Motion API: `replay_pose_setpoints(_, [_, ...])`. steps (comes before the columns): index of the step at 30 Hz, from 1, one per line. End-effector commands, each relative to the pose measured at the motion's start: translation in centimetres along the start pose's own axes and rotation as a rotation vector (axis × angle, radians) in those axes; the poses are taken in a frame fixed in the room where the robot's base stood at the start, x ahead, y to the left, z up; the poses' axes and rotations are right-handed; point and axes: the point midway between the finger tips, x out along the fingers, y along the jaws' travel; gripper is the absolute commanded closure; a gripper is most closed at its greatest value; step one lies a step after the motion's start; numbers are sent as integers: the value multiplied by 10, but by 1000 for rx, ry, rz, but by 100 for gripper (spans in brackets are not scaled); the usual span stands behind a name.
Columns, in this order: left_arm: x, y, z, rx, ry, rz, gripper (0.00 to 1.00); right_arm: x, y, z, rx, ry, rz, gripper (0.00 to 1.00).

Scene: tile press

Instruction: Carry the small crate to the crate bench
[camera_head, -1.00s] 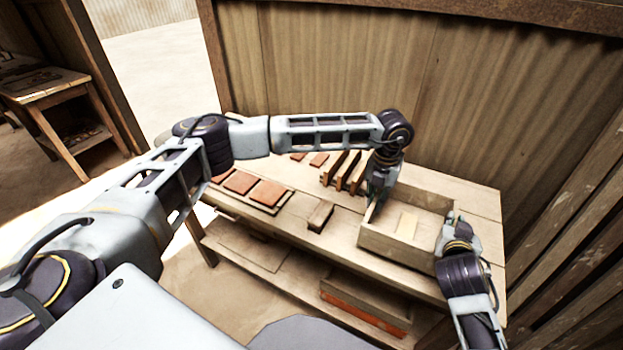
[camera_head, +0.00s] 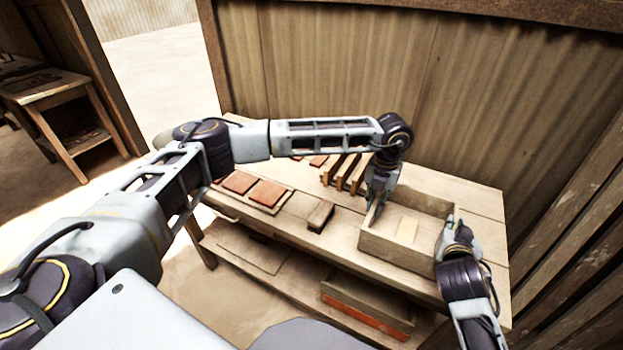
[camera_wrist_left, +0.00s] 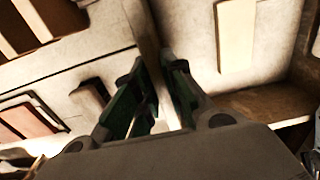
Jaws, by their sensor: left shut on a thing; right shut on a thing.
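The small crate (camera_head: 388,248) is an open, pale wooden box on the right part of the workbench. A light block (camera_head: 407,229) lies on its floor. My left gripper (camera_head: 372,203) is shut on the crate's left wall; the left wrist view shows its green-padded fingers (camera_wrist_left: 160,90) on both sides of that wall. My right gripper (camera_head: 447,228) is shut on the crate's right wall, its fingertips at the rim. The crate looks level. I cannot tell whether its underside touches the bench top.
The workbench (camera_head: 480,195) also bears red tiles on a board (camera_head: 235,204), a small wooden block (camera_head: 320,215) and a rack of upright boards (camera_head: 346,172). A box with a red strip (camera_head: 366,310) sits on the lower shelf. A corrugated wall (camera_head: 440,90) stands close behind. Another wooden table (camera_head: 45,85) stands far left.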

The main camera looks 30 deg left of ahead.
Motion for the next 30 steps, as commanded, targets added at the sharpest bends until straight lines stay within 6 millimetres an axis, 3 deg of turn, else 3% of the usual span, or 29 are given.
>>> replay_pose_setpoints(14, [8,1,1,-1,-1,1,100,3,1,7,0,3,2,100])
replay_pose_setpoints(15, [9,1,0,-2,0,1,84,4,1,8,-1,0,2,84])
replay_pose_setpoints(19, [8,1,0,-1,0,1,67,3,1,8,-1,0,2,67])
replay_pose_setpoints(30, [7,0,0,0,0,0,66,3,0,8,0,0,0,66])
